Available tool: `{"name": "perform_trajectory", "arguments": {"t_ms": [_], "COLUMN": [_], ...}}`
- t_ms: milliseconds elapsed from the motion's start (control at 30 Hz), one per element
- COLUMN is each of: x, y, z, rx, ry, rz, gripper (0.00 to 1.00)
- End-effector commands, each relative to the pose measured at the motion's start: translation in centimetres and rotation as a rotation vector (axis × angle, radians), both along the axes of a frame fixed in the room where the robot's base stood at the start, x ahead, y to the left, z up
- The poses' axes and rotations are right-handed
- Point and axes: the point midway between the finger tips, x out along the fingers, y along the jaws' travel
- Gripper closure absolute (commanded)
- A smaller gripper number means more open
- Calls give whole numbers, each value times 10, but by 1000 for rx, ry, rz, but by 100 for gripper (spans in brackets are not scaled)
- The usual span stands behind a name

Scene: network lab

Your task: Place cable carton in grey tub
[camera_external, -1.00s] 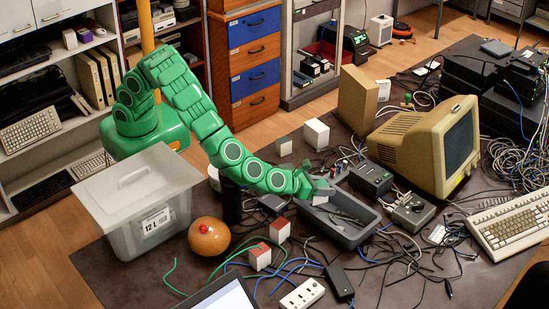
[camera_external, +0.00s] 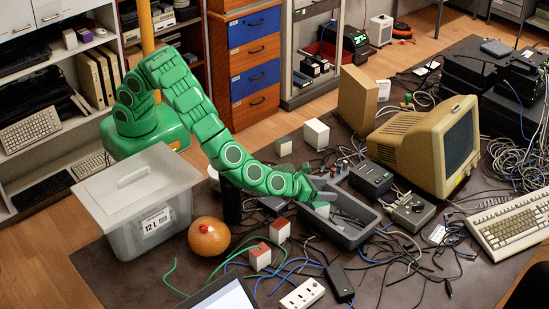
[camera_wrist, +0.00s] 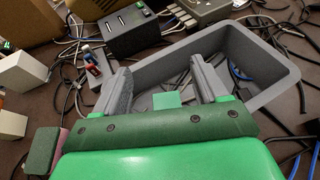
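The grey tub (camera_external: 352,240) lies on the dark table, with dark cables or strips inside. In the wrist view the tub (camera_wrist: 270,62) opens beyond my fingers. My gripper (camera_external: 323,194) is over the tub's left end; in the wrist view my gripper (camera_wrist: 165,85) has its two grey fingers apart, with the tub's floor showing between them. A small pale block (camera_external: 322,210), likely the cable carton, shows just below the fingers at the tub's left end. A green patch (camera_wrist: 167,98) sits between the fingers, narrower than the gap; I cannot tell if it is the carton's face.
Loose cables cover much of the table.

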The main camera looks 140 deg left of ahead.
Motion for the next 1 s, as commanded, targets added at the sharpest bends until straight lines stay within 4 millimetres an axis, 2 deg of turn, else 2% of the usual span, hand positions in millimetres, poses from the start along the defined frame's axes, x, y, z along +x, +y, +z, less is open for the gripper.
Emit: {"name": "perform_trajectory", "arguments": {"t_ms": [267,467,1000], "x": [0,0,-31], "y": [0,-3,-75], "z": [1,14,45], "rx": [0,0,1], "ry": [0,0,1], "rz": [0,-2,-2], "gripper": [28,28,28]}}
